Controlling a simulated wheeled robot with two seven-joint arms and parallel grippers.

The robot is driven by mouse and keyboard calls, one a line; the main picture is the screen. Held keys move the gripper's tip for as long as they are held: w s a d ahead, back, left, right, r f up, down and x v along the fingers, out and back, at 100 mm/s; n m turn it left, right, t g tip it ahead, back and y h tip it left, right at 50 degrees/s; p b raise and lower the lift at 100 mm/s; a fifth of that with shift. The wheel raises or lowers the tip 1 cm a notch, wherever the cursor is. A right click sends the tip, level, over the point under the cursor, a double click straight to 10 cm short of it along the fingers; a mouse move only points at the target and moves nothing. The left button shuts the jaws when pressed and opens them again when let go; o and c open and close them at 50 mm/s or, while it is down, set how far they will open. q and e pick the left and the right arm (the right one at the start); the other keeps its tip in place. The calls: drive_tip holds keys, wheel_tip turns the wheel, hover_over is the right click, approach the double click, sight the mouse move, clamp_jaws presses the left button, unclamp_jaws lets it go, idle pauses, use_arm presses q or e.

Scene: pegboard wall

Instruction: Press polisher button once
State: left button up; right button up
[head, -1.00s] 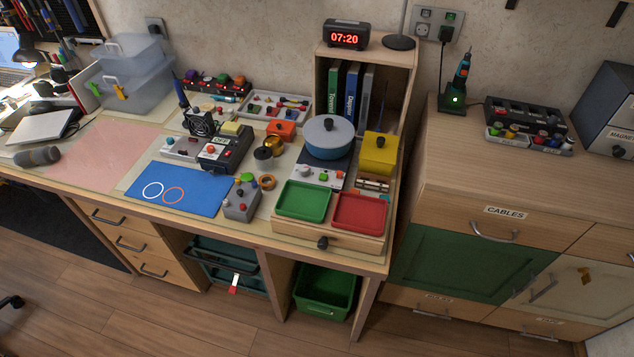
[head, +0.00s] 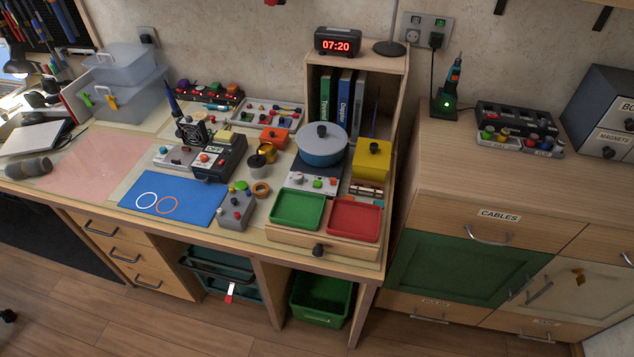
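A blue round lidded bowl (head: 322,151) with a black knob stands near the right end of the workbench. At its front is a light grey panel (head: 300,181) with a white knob and small green and red buttons. This looks like the polisher, though no label on it can be read. A black device (head: 218,160) with a red button stands further left. Neither of my grippers is in view.
A green tray (head: 297,210) and a red tray (head: 354,221) lie in front of the panel. A yellow box (head: 371,160) stands right of the bowl, and a shelf with binders (head: 346,98) behind it. A blue mat (head: 171,198) lies to the left.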

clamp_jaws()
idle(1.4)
